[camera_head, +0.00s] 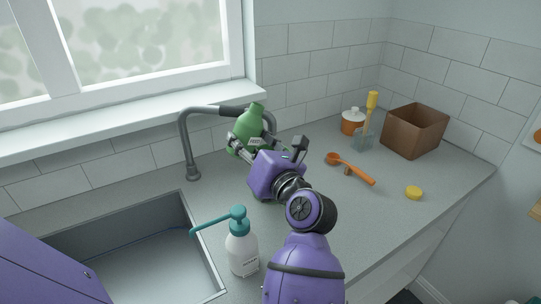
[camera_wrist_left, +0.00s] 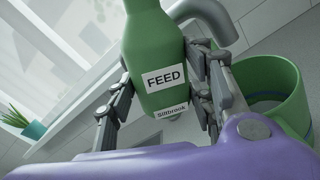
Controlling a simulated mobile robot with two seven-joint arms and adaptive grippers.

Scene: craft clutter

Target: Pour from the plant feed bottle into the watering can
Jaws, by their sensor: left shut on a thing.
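The green plant feed bottle (camera_head: 249,122) is held up near the tap, tilted a little to the right in the head view. In the left wrist view the bottle (camera_wrist_left: 155,45) shows its white FEED label; its top is cut off. My left gripper (camera_head: 250,141) is shut on the bottle, with fingers on both sides of it. A green open-topped vessel, which looks like the watering can (camera_wrist_left: 276,92), stands to the right of the bottle in the left wrist view. I cannot make it out in the head view, where my arm may hide it. My right gripper is not in view.
The grey tap (camera_head: 184,140) arches close behind the bottle. The sink (camera_head: 205,245) and a pump bottle (camera_head: 242,252) are at the front left.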

